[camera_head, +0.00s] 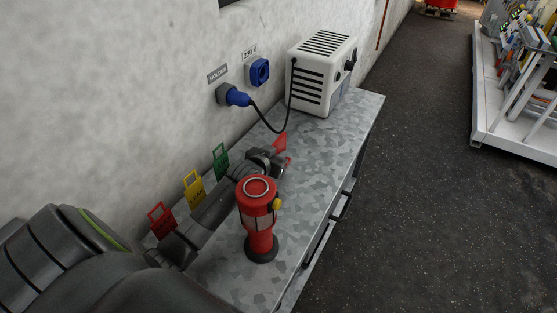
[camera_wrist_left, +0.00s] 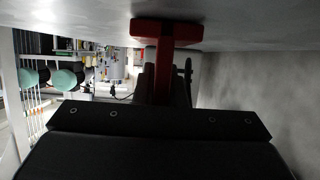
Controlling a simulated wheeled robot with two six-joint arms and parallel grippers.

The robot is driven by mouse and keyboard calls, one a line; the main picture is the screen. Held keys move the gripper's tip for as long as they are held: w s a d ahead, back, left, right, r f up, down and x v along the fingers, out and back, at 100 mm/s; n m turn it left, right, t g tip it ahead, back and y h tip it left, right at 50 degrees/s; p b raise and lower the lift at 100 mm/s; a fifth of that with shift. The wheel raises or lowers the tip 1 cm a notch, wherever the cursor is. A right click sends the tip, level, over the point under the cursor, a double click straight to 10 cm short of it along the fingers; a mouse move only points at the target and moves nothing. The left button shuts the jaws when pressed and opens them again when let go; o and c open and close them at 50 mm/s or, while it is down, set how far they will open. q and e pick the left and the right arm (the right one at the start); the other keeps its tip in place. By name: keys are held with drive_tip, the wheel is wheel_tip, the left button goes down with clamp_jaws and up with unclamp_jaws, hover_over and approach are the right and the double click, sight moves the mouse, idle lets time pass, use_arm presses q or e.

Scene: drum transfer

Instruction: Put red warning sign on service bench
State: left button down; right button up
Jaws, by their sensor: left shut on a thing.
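My left arm reaches over the grey service bench (camera_head: 345,125), and its gripper (camera_head: 273,159) is low over the bench top. It is shut on a red thing that I take for the red warning sign (camera_head: 280,143); only red parts show past the fingers. In the left wrist view the red sign (camera_wrist_left: 166,70) shows as a narrow upright with a wider end (camera_wrist_left: 167,32) close to a grey surface. I cannot tell whether it touches. My right gripper is not in view.
A red lantern (camera_head: 258,218) stands on the bench beside my left arm. Red (camera_head: 162,220), yellow (camera_head: 194,190) and green (camera_head: 220,162) tags are along the wall side. A white unit (camera_head: 320,75) stands at the far end, its cable running to a blue plug (camera_head: 233,95).

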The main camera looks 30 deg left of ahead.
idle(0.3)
use_arm(q)
drive_tip(key=c, duration=1.5)
unclamp_jaws()
drive_tip(key=shift+f, duration=0.1)
drive_tip(key=shift+s+r, duration=0.1)
drive_tip(key=shift+r, duration=0.1)
drive_tip(key=shift+s+r, duration=0.1)
drive_tip(key=shift+s, duration=0.25)
drive_tip(key=v, duration=1.1)
drive_tip(key=shift+s, duration=0.1)
